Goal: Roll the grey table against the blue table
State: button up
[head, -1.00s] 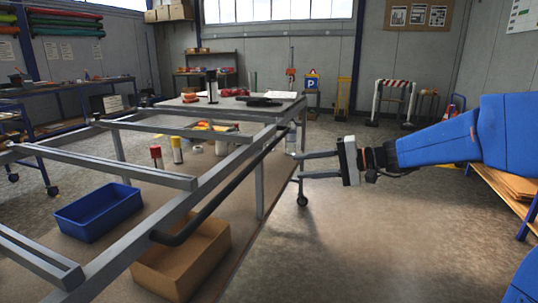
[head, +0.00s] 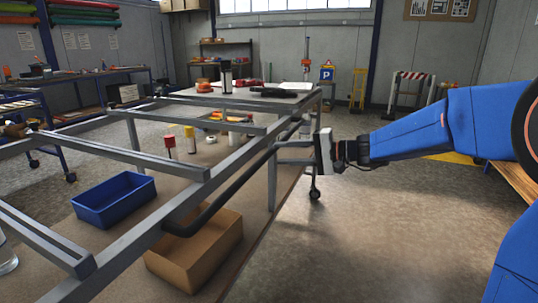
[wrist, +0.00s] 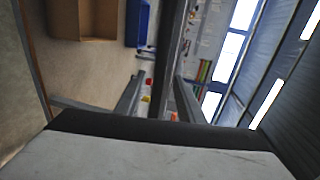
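The grey table (head: 232,163) is an open grey metal frame with a brown lower shelf, and it fills the left and middle of the head view. A dark bar handle (head: 228,190) runs along its near right side. A wheel (head: 314,194) shows below its right end. The blue table (head: 60,152) has a blue frame on wheels and stands behind it at the left, apart from it. My gripper (head: 280,153) is open, its fingers pointing left at the grey table's right side. In the wrist view, a grey rail shows between the fingers (wrist: 157,98). Contact with the handle cannot be told.
The lower shelf carries a blue bin (head: 115,200), a cardboard box (head: 203,250) and several small cans. Tools lie on the top at the far end. The floor at the right is clear.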

aim_at(273, 153)
jog(key=shift+x, duration=3)
grip_shut()
